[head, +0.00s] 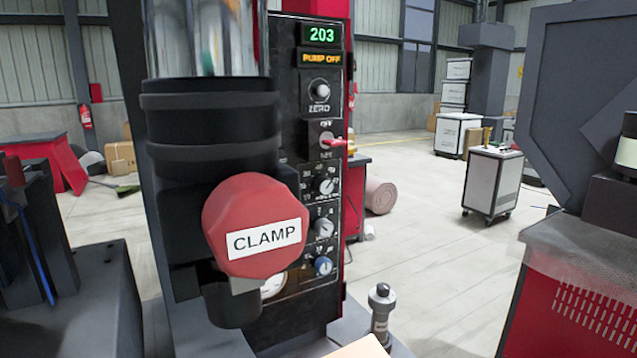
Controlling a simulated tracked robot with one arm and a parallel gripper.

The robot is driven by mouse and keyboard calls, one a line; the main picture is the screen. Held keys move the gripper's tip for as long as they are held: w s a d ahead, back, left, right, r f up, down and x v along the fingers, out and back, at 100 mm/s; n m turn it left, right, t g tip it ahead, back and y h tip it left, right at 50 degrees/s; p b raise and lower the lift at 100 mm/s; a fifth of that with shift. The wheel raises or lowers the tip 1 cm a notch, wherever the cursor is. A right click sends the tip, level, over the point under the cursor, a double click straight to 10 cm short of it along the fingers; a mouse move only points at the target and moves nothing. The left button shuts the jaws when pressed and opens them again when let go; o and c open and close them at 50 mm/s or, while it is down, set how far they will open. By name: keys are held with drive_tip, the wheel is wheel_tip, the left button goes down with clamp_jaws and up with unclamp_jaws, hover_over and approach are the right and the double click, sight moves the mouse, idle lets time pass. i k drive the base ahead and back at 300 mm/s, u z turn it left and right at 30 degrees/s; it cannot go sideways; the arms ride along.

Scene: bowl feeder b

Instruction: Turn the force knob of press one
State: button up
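A black control panel (311,75) stands upright just right of centre. Its green display reads 203, and an amber line below reads PUMP OFF. The small print beside these knobs is too small to read, so I cannot tell which is the force knob. A large red knob labelled CLAMP (256,226) stands in front and hides the panel's lower left. My gripper does not show.
A black ribbed cylinder (213,125) rises behind the CLAMP knob. A small metal post (381,312) stands at the panel's lower right. Dark machinery fills both sides. Open floor (432,240) with a white wheeled cabinet (492,183) lies behind.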

sight(324, 185)
drive_tip(key=k, duration=1.3)
drive_tip(key=z, duration=0.75)
drive_tip(key=i, duration=1.85)
drive_tip(key=u, duration=0.6)
